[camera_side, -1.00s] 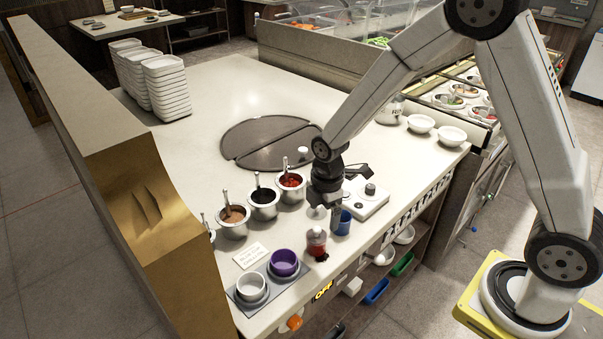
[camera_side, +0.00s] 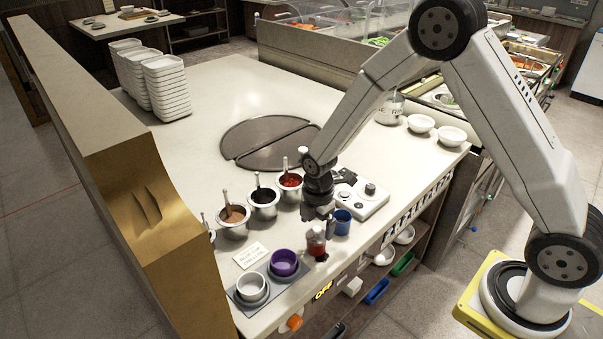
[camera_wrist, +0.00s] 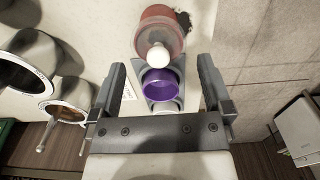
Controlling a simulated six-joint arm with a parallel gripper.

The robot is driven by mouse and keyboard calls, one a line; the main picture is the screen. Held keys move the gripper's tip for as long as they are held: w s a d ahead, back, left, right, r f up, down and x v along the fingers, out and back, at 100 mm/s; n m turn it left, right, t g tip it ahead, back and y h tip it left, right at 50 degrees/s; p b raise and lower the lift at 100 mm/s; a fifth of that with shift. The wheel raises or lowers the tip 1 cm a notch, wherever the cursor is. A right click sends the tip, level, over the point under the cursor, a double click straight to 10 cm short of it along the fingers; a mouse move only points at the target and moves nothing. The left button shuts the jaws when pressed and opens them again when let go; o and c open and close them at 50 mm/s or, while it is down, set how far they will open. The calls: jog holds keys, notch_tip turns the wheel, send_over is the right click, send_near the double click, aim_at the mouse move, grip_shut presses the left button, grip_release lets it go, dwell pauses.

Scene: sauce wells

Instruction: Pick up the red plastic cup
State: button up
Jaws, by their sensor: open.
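The red cup (camera_side: 317,249) stands near the counter's front edge, between the purple cup and the blue cup (camera_side: 342,222). It is reddish and see-through, with a small dark thing at its base. In the wrist view the red cup (camera_wrist: 160,20) is at the top, with a round white knob (camera_wrist: 158,55) over its lower edge. My gripper (camera_side: 321,222) is open, low and close above the red cup in the side view. In the wrist view my gripper (camera_wrist: 160,65) has its fingers wide apart with nothing clamped between them. Whether a finger touches the cup I cannot tell.
A grey tray (camera_side: 262,303) holds a purple cup (camera_side: 285,263) and a white cup (camera_side: 251,288), left of the red cup. Metal sauce wells (camera_side: 234,222) line up behind. A white device (camera_side: 366,203) stands to the right. A small sign (camera_side: 250,255) lies near the tray.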

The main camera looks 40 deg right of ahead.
aim_at(316, 243)
jog(key=shift+d+f, duration=0.1)
jog(key=shift+f, duration=2.5)
jog(key=c, duration=1)
jog(key=shift+c, duration=0.2)
jog(key=shift+w+r, duration=0.1)
jog(key=shift+r, duration=0.05)
